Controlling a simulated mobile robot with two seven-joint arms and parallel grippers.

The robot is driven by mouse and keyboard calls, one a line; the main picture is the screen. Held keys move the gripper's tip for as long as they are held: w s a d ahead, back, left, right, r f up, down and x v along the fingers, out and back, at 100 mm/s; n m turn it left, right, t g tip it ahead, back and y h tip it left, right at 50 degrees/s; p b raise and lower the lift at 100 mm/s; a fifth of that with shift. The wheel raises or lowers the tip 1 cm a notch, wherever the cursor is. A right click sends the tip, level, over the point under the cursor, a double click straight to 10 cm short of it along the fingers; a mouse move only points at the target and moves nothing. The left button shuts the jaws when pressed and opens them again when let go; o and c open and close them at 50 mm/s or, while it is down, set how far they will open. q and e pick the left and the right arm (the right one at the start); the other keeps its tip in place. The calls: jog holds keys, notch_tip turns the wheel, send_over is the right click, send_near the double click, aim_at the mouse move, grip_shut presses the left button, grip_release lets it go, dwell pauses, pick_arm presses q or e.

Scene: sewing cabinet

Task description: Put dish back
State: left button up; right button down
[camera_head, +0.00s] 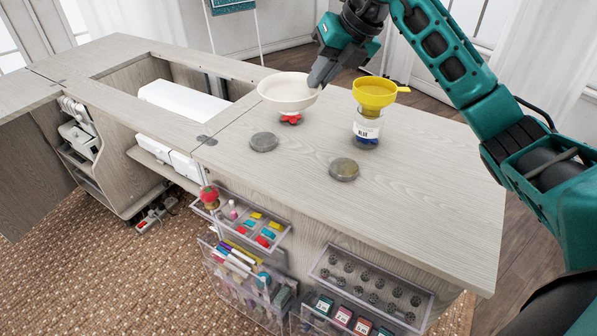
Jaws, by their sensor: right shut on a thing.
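The white dish (286,94) is a shallow round bowl, at the back of the cabinet's wooden top. My right gripper (318,80) comes in from above and is shut on the dish's right rim. The dish looks roughly level and appears raised above the top. Small red pieces (291,119) show just below it, and the dish partly hides them. My left gripper is out of view.
A glass jar (367,131) with a yellow funnel (374,93) stands right of the dish. Two grey discs (264,142) (344,169) lie in front. An open well (207,82) is at left. Clear trays (372,286) hang on the front. The top's right side is clear.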

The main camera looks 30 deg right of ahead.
jog(key=f+m+b, duration=0.1)
jog(key=f, duration=0.5)
jog(key=d+f+m+b, duration=0.1)
jog(key=f+b, duration=0.1)
jog(key=f, duration=0.4)
jog(key=d+f+m+h+b, duration=0.1)
jog(key=f+b, duration=0.1)
jog(key=f, duration=0.4)
jog(key=shift+w+f+t, duration=0.15)
jog(key=shift+f+t, duration=0.1)
jog(key=shift+t, duration=0.05)
jog(key=c, duration=1.3)
grip_release()
jog(key=shift+r, duration=0.15)
jog(key=p+v, duration=0.2)
jog(key=v, duration=1)
jog(key=shift+a, duration=0.15)
